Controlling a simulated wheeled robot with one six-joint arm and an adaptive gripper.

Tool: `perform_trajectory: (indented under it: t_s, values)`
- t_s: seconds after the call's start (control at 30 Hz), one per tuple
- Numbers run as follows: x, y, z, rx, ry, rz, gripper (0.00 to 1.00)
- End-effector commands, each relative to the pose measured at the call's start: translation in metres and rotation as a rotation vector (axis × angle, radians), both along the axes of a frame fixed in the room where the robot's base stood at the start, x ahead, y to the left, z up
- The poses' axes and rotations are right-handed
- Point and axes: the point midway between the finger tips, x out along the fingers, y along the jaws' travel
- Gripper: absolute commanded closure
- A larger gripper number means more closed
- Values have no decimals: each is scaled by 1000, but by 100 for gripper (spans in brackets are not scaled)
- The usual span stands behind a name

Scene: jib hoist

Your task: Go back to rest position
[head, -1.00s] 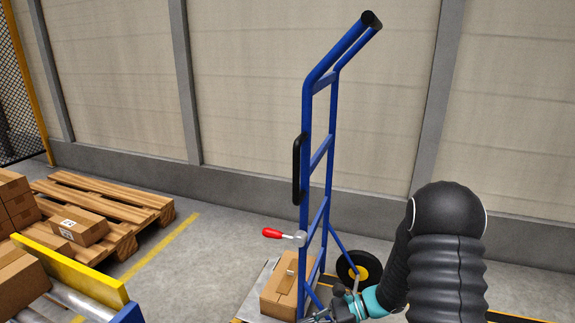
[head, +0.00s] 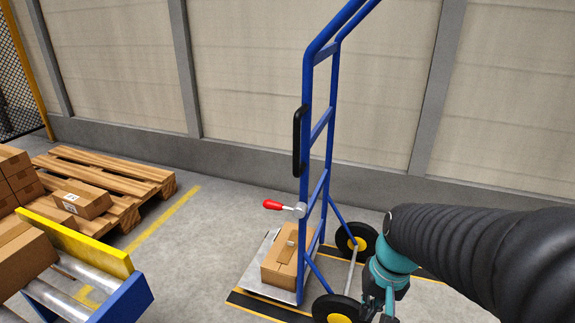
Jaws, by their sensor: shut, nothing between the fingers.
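My arm comes in from the right of the head view, its black ribbed sleeve leading to a teal wrist. My gripper (head: 383,303) points down at the bottom edge, to the right of the blue hand truck (head: 305,150) and beside its near wheel. It is shut and empty; its tips are partly cut off by the picture's edge.
A cardboard box (head: 281,262) sits on the hand truck's toe plate (head: 254,262). A red-handled lever (head: 274,205) juts from its frame. At left are a wooden pallet (head: 128,172) with boxes and a roller conveyor (head: 68,301). Clear floor lies between conveyor and truck.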

Motion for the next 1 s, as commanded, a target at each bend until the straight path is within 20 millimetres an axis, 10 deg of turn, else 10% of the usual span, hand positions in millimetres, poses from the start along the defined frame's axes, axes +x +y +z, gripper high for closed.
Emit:
perform_trajectory:
  t_s: [0.53, 1.0]
  values:
    - [-48, -3, 97, -169, -409, 146, 100]
    - [-53, 0, 110, -168, -461, 159, 100]
